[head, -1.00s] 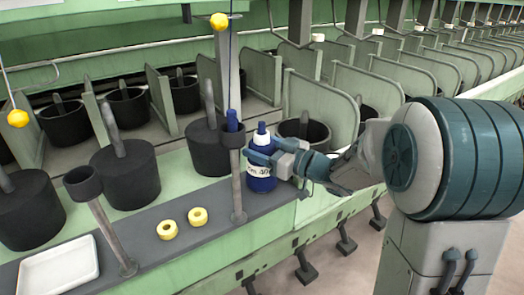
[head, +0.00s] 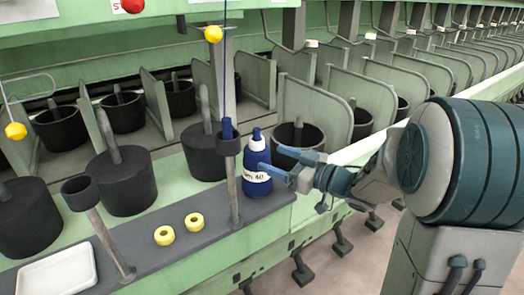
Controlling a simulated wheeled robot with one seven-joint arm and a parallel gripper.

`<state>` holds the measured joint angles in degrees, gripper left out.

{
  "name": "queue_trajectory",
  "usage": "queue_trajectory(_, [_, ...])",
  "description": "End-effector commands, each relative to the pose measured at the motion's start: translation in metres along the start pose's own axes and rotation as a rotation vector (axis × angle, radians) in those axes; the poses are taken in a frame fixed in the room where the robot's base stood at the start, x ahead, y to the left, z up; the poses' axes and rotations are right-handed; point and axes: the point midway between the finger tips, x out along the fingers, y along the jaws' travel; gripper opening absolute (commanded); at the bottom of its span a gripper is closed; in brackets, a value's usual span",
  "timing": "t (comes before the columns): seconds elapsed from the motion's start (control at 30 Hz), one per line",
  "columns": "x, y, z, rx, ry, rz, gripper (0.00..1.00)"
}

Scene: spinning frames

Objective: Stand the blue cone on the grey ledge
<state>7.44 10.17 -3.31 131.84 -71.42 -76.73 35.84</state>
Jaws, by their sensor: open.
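The blue cone (head: 258,186) stands upright on the grey ledge (head: 147,235), near its right end. It has a white label band with lettering and a narrow blue tip. My gripper (head: 269,159) is open at the cone's right side. The tip of its near finger overlaps the front of the cone near the label, and its far finger reaches towards the cone's upper right side. I cannot tell whether either finger touches the cone.
A post with a cup (head: 229,146) holding a blue piece stands just left of the cone. Two yellow rings (head: 164,236) and a white tray (head: 58,274) lie on the ledge further left. Black cans (head: 123,182) and green dividers (head: 313,112) line the back.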

Motion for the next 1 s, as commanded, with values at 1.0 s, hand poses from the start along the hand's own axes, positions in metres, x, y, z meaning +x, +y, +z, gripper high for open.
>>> queue_trajectory(1.0, [-0.056, 0.028, 0.004, -0.065, -0.096, 0.192, 0.71])
